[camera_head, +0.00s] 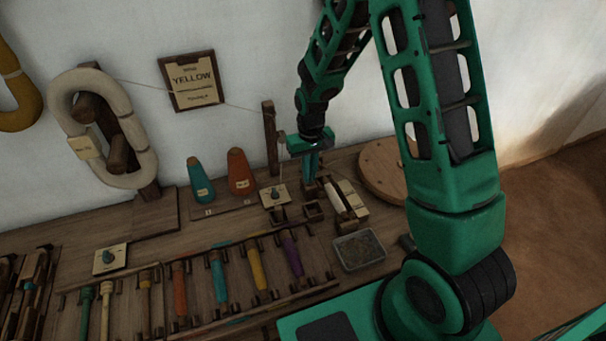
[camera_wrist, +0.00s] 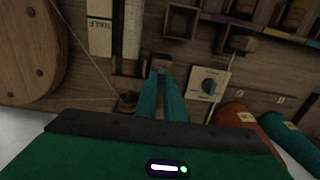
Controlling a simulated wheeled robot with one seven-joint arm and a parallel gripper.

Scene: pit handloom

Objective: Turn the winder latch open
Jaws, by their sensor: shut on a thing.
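My gripper (camera_head: 310,172) reaches down at the back of the bench, behind the winder (camera_head: 345,200) with its pale roll. In the wrist view its two teal fingers (camera_wrist: 161,76) come together at the tips, closed on a small thin part that I take to be the winder latch. The fingers mostly hide this part, so its angle cannot be told. The same knob plate (camera_head: 274,196) is left of my gripper in the head view.
An orange cone (camera_head: 240,173) and a teal cone (camera_head: 200,182) stand to the left. A wooden post (camera_head: 270,138) rises close beside my gripper. A round wooden disc (camera_head: 384,170) is to the right, a metal tray (camera_head: 360,250) in front. A rack of coloured bobbins (camera_head: 218,277) fills the front.

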